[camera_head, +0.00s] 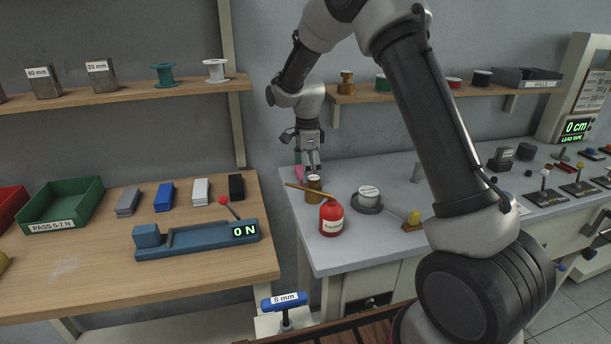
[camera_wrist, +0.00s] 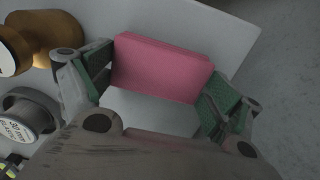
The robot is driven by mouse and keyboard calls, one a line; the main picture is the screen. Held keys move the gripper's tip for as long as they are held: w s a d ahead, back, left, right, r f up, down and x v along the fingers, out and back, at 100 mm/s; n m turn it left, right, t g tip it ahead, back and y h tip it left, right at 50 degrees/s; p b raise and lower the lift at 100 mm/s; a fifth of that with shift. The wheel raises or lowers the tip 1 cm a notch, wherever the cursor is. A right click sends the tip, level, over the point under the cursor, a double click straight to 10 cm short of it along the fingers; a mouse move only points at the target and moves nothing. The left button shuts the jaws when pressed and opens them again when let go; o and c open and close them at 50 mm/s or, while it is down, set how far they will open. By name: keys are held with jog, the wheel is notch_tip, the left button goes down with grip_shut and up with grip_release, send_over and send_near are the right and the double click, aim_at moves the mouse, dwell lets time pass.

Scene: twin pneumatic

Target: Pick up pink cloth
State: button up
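The pink cloth (camera_wrist: 162,68) is a folded, block-like pad on the pale bench top in the wrist view. My gripper (camera_wrist: 158,90) has its two green-padded fingers spread wide, one near each end of the cloth. I cannot tell whether either pad touches it. In the head view my gripper (camera_head: 311,168) points down at the back left of the grey bench. Only a small pink patch of the cloth (camera_head: 299,172) shows there, just left of the fingers and partly hidden.
A wooden shelf (camera_head: 430,94) hangs behind. The bench's edge and floor lie close beyond the cloth in the wrist view.

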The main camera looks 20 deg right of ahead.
jog(key=c, duration=0.4)
jog(key=shift+o, duration=0.2)
jog(key=shift+r, duration=0.1)
notch_tip(320, 180, up, 18)
jog(key=o, duration=0.6)
jog(key=shift+c, duration=0.2)
jog(key=c, duration=0.4)
